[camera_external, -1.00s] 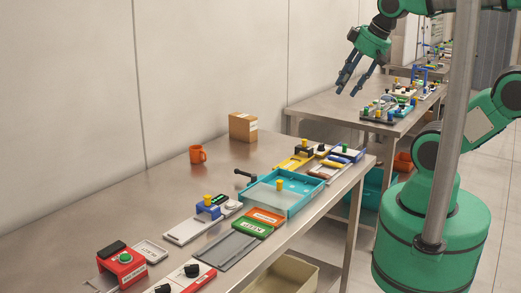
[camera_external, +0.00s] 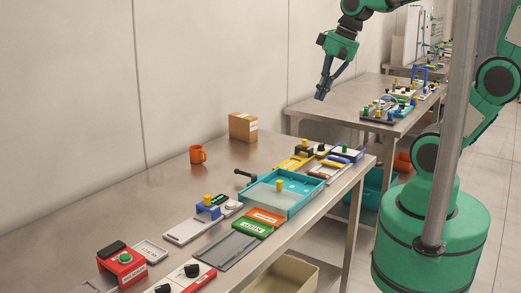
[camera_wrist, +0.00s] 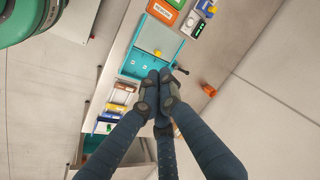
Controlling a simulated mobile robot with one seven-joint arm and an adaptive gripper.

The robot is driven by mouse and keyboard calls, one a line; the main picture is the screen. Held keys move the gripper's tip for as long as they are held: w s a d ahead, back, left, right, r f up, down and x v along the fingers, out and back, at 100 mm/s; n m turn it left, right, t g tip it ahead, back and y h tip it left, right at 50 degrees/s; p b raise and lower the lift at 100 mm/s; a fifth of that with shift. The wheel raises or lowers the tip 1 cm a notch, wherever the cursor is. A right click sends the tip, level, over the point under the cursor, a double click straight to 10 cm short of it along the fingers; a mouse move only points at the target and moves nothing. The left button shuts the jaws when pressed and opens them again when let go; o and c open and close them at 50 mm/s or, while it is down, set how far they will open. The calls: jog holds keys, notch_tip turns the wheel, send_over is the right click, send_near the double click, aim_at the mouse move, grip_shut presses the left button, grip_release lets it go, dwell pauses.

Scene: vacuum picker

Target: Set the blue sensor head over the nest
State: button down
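The likely blue sensor head is a blue block (camera_external: 208,210) with a yellow knob, standing on a pale grey rail (camera_external: 186,230) left of the teal tray. It also shows near the top of the wrist view (camera_wrist: 189,23). Another blue-topped part (camera_external: 346,153) lies at the far right end of the table. I cannot tell which part is the nest. My gripper (camera_external: 320,96) hangs in the air above and beyond the far end of the table, apart from everything. Its fingers come together at the tips in the wrist view (camera_wrist: 158,78), with nothing between them.
A teal tray (camera_external: 288,206) with a yellow knob sits mid-table, with a black handle (camera_external: 245,175) behind it. An orange mug (camera_external: 197,154) and cardboard box (camera_external: 243,127) stand towards the wall. Green and orange labelled plates and a red button box (camera_external: 121,266) are nearer. The table's back left is clear.

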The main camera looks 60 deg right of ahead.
aim_at(208, 206)
jog(key=w+a+f+m+g+y+b, duration=0.1)
jog(key=w+a+f+m+y, duration=0.2)
jog(key=w+f+m, duration=0.4)
jog(key=w+a+f+m+g+y+b, duration=0.1)
jog(key=w+a+f+m+y, duration=0.3)
jog(key=w+f, duration=1.5)
jog(key=a+m+g, duration=0.1)
jog(key=m, duration=0.2)
jog(key=shift+w+a+f+m+g, duration=0.2)
jog(key=shift+w+a+m+g, duration=0.1)
jog(key=shift+a, duration=0.1)
jog(key=shift+a+f, duration=0.1)
jog(key=b+x, duration=0.3)
jog(key=x, duration=0.6)
jog(key=shift+a+f, duration=0.15)
jog(key=shift+a, duration=0.05)
jog(key=a, duration=0.3)
jog(key=shift+b, duration=0.35)
jog(key=shift+a, duration=0.6)
jog(key=shift+a, duration=0.1)
